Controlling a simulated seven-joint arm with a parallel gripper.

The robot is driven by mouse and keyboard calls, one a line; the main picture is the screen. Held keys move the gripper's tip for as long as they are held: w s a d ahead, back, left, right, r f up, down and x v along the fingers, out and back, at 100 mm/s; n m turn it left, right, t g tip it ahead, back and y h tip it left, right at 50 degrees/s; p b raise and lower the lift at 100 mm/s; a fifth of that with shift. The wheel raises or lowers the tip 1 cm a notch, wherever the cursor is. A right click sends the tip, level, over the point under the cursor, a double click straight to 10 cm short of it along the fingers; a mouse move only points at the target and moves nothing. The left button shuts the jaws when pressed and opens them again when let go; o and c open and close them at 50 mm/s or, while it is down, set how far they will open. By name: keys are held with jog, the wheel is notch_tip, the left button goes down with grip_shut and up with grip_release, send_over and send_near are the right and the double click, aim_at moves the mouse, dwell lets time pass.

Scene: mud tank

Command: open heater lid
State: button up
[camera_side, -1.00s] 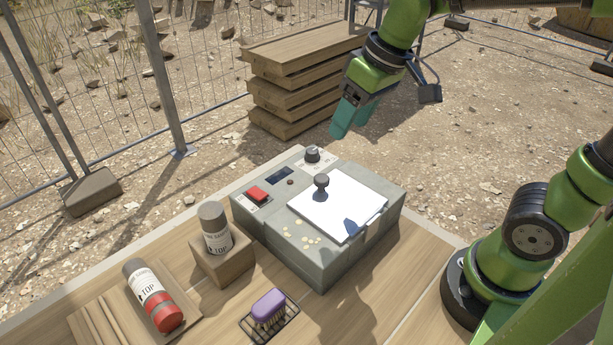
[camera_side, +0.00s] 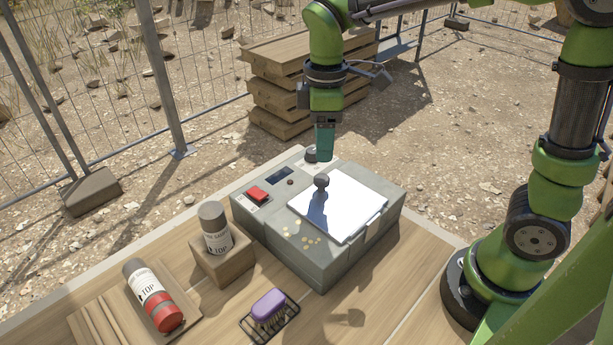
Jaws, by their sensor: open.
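The heater is a grey box (camera_side: 318,262) on the wooden table. Its white lid (camera_side: 348,210) lies flat and closed on top, with a dark round knob (camera_side: 321,182) standing up near the lid's left side. My gripper (camera_side: 325,158) points down and appears in the picture just above and behind the knob, apart from it. It is open and holds nothing. Its fingers are seen edge-on, so the gap between them does not show. The gripper partly covers the dark dial (camera_side: 311,155) at the back of the heater.
A red button (camera_side: 257,194) and a small display (camera_side: 279,173) sit on the heater's left part. A labelled can (camera_side: 213,228) stands on a wooden block (camera_side: 222,261). A red-ended can (camera_side: 152,295) lies at front left. A purple brush (camera_side: 268,306) rests on a wire rack.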

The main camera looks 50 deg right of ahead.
aim_at(322, 178)
notch_tip(322, 178, down, 8)
jog(key=shift+f, duration=0.15)
dwell(0.3)
grip_shut()
